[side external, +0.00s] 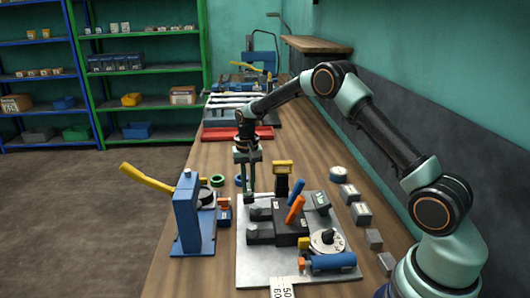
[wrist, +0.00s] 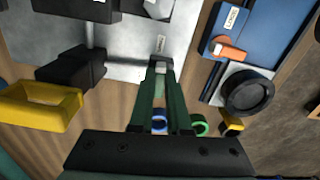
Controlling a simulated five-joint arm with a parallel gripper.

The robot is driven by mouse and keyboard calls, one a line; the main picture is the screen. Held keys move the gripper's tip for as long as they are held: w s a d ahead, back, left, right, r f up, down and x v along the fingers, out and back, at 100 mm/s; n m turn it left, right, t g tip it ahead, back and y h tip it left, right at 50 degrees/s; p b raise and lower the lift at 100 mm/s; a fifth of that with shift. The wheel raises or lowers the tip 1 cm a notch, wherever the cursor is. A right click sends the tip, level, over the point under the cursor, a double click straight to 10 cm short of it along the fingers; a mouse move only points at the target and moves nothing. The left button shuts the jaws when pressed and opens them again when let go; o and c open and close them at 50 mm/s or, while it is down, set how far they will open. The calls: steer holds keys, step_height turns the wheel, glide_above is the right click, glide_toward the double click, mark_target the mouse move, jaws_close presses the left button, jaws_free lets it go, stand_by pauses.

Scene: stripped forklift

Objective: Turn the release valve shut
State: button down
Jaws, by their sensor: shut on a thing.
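My gripper (side external: 250,190) points down at the far left corner of the grey metal plate (side external: 258,268). In the wrist view, my gripper (wrist: 160,72) has its green fingers close together at the plate's edge. A small pale grey piece (wrist: 161,70) shows between the fingertips, and they are shut on it. The fingers hide most of it, so I cannot tell for sure that it is the release valve or how far it is turned. An orange lever (side external: 295,209) stands tilted on the black block (side external: 290,232) in the plate's middle.
A blue pump-like unit (side external: 187,215) with a yellow handle (side external: 147,177) stands left of the plate. A black and yellow piece (side external: 283,178) stands close right of my gripper. Green (side external: 217,180) and blue rings lie behind. Grey blocks (side external: 361,214) line the right side.

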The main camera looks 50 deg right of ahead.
mark_target(248, 187)
steer(key=shift+w+r+m, duration=0.1)
steer(key=shift+r+m, duration=0.05)
steer(key=shift+m, duration=0.35)
steer(key=c, duration=0.9)
jaws_free()
steer(key=shift+r, duration=6)
